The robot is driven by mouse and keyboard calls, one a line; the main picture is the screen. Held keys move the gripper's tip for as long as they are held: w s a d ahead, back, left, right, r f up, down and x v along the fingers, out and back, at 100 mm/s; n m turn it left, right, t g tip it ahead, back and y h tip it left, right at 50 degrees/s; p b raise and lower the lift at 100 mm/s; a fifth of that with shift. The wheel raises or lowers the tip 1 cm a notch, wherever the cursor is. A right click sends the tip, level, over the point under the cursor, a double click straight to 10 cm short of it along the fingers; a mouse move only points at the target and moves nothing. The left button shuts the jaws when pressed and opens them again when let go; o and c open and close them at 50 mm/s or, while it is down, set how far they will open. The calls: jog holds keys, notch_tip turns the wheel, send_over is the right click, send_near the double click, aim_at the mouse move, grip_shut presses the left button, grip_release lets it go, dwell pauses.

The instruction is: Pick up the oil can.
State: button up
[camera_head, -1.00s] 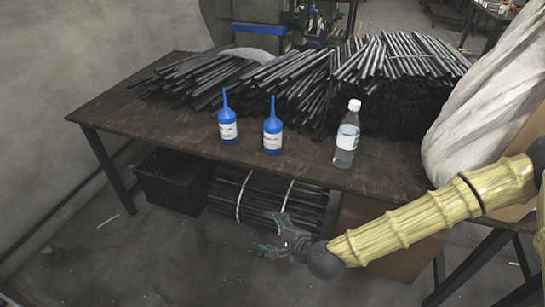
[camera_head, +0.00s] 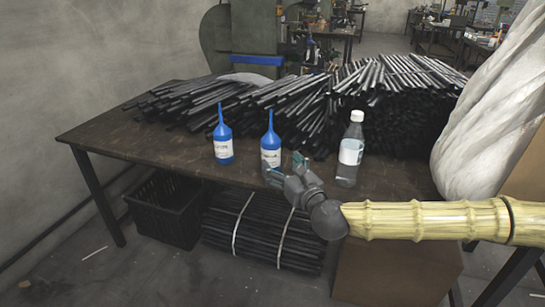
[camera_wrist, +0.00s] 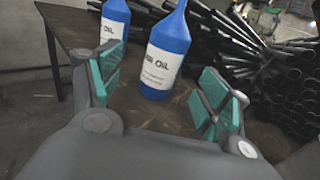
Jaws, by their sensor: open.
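Two blue oil cans with white labels and thin spouts stand upright on the dark table (camera_head: 120,140). The left oil can (camera_head: 223,145) is apart from my gripper. The right oil can (camera_head: 270,150) is just beyond my gripper (camera_head: 284,170), which partly covers its lower part in the head view. In the wrist view the right can (camera_wrist: 166,55) stands ahead, between the open teal-padded fingers (camera_wrist: 160,88), its label partly reading "OIL". The left can (camera_wrist: 115,28) is beyond the left finger. The fingers are open and hold nothing.
A clear bottle (camera_head: 350,150) with a white cap stands right of my gripper. Piles of black rods (camera_head: 300,100) lie behind the cans. A white sack (camera_head: 485,120) is at the right. A black crate (camera_head: 165,208) is under the table.

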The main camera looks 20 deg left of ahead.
aim_at(275, 154)
jog(key=x, duration=0.3)
jog(key=shift+w+a, duration=0.2)
jog(key=shift+w, duration=0.05)
jog(key=shift+w+d+b+x, duration=0.15)
jog(key=shift+b+x, duration=0.25)
jog(key=shift+x, duration=0.95)
jog(key=shift+w+d+b+x, duration=0.1)
jog(key=shift+b+x, duration=0.25)
jog(key=shift+x, duration=0.95)
jog(key=c, duration=1.1)
jog(key=shift+c, duration=0.9)
